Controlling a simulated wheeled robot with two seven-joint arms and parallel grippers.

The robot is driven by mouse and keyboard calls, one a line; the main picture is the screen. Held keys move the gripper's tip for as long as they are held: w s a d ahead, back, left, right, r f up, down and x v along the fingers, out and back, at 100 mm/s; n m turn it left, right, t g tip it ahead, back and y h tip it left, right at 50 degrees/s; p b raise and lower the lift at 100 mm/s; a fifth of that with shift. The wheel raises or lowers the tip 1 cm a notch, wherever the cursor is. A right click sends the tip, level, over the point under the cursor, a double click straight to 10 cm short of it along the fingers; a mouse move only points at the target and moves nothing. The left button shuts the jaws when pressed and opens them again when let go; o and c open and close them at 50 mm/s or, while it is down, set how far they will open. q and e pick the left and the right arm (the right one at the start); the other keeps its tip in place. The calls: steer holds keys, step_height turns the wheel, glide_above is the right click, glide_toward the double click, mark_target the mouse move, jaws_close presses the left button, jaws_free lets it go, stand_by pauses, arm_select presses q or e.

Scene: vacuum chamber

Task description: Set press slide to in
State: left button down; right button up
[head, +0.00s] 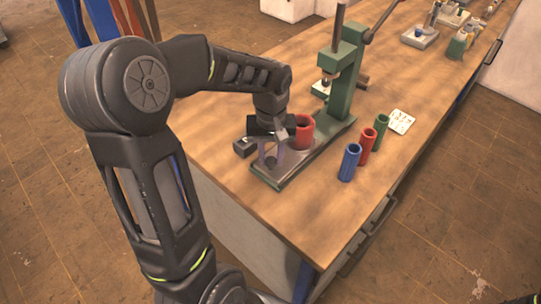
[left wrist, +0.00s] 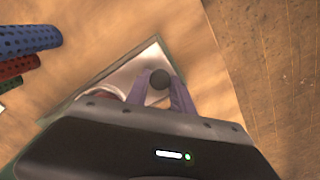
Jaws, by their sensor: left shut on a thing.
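The green press (head: 345,75) stands upright on the workbench, with a lever at its top. Its low green-edged base (head: 318,160) carries a grey metal slide plate, whose pale surface shows in the left wrist view (left wrist: 130,68). A red cup (head: 301,128) stands on the base, partly behind my gripper. My left gripper (head: 271,158) is low over the front end of the base. In the left wrist view its purple fingers are shut on a dark round knob (left wrist: 159,80). The knob is hidden in the head view. My right gripper is out of view.
A blue cylinder (head: 349,162), a red cylinder (head: 367,147) and a green cylinder (head: 381,129) stand right of the press. Small items (head: 420,38) stand at the far end. The bench's front left is clear.

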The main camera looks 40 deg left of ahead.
mark_target(298, 133)
arm_select(q)
steer(key=w, duration=0.7)
steer(key=w+p, duration=0.1)
steer(key=w, duration=0.2)
steer(key=shift+w+d+r, duration=0.1)
steer(key=shift+w+d, duration=0.3)
steer(key=c, duration=1.5)
jaws_free()
steer(key=shift+w, duration=0.1)
steer(key=o, duration=0.4)
step_height(298, 133, up, 8)
steer(key=shift+f+b, duration=0.1)
steer(key=shift+b, duration=0.45)
